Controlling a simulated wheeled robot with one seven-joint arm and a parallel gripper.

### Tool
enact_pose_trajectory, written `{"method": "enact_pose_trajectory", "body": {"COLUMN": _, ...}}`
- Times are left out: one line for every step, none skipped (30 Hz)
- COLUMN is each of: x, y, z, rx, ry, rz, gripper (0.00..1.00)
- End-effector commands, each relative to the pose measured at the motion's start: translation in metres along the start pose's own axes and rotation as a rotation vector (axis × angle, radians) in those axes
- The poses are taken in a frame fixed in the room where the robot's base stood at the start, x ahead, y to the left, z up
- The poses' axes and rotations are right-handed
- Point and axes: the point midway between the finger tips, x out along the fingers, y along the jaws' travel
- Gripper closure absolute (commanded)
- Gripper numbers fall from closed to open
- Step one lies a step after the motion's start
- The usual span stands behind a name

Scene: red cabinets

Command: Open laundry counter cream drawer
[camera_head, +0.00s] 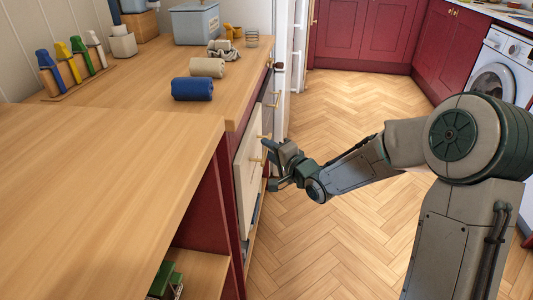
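A cream drawer front (246,178) is on the side of the wooden-topped laundry counter, left of my gripper. It seems to stand a little out from the red cabinet frame, but I cannot tell how far. Small brass handles (264,136) show on the cream fronts. My gripper (268,165) is beside the drawer front, with its fingers apart, one above the other. The fingertips are close to the front and a handle. I cannot tell whether they touch, and nothing is seen held between them.
A washing machine (497,75) stands at right. The herringbone floor (340,100) is clear.

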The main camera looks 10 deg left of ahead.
Motion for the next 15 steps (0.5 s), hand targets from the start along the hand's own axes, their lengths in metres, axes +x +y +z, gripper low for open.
{"method": "enact_pose_trajectory", "body": {"x": 0.007, "y": 0.002, "z": 0.000, "rx": 0.000, "ry": 0.000, "rz": 0.000, "gripper": 0.68}}
{"method": "enact_pose_trajectory", "body": {"x": 0.009, "y": 0.001, "z": 0.000, "rx": 0.000, "ry": 0.000, "rz": 0.000, "gripper": 0.68}}
{"method": "enact_pose_trajectory", "body": {"x": 0.012, "y": 0.001, "z": 0.000, "rx": 0.000, "ry": 0.000, "rz": 0.000, "gripper": 0.68}}
{"method": "enact_pose_trajectory", "body": {"x": 0.014, "y": 0.001, "z": 0.000, "rx": 0.000, "ry": 0.000, "rz": 0.000, "gripper": 0.68}}
{"method": "enact_pose_trajectory", "body": {"x": 0.016, "y": 0.001, "z": 0.000, "rx": 0.000, "ry": 0.000, "rz": 0.000, "gripper": 0.68}}
{"method": "enact_pose_trajectory", "body": {"x": 0.017, "y": 0.000, "z": 0.000, "rx": 0.000, "ry": 0.001, "rz": 0.000, "gripper": 0.68}}
{"method": "enact_pose_trajectory", "body": {"x": 0.018, "y": 0.000, "z": 0.000, "rx": 0.000, "ry": 0.001, "rz": 0.000, "gripper": 0.68}}
{"method": "enact_pose_trajectory", "body": {"x": 0.018, "y": 0.000, "z": 0.000, "rx": 0.000, "ry": 0.001, "rz": 0.001, "gripper": 0.68}}
{"method": "enact_pose_trajectory", "body": {"x": 0.019, "y": 0.000, "z": 0.000, "rx": 0.000, "ry": 0.001, "rz": 0.001, "gripper": 0.68}}
{"method": "enact_pose_trajectory", "body": {"x": 0.019, "y": 0.000, "z": 0.000, "rx": 0.000, "ry": 0.001, "rz": 0.001, "gripper": 0.68}}
{"method": "enact_pose_trajectory", "body": {"x": 0.019, "y": 0.000, "z": 0.000, "rx": 0.000, "ry": 0.001, "rz": 0.001, "gripper": 0.68}}
{"method": "enact_pose_trajectory", "body": {"x": 0.019, "y": 0.000, "z": -0.001, "rx": 0.000, "ry": 0.001, "rz": 0.001, "gripper": 0.68}}
{"method": "enact_pose_trajectory", "body": {"x": 0.019, "y": 0.000, "z": 0.000, "rx": 0.000, "ry": 0.001, "rz": 0.001, "gripper": 0.68}}
{"method": "enact_pose_trajectory", "body": {"x": 0.019, "y": 0.000, "z": 0.000, "rx": 0.000, "ry": 0.001, "rz": 0.001, "gripper": 0.68}}
{"method": "enact_pose_trajectory", "body": {"x": 0.018, "y": 0.000, "z": 0.000, "rx": 0.000, "ry": 0.001, "rz": 0.001, "gripper": 0.68}}
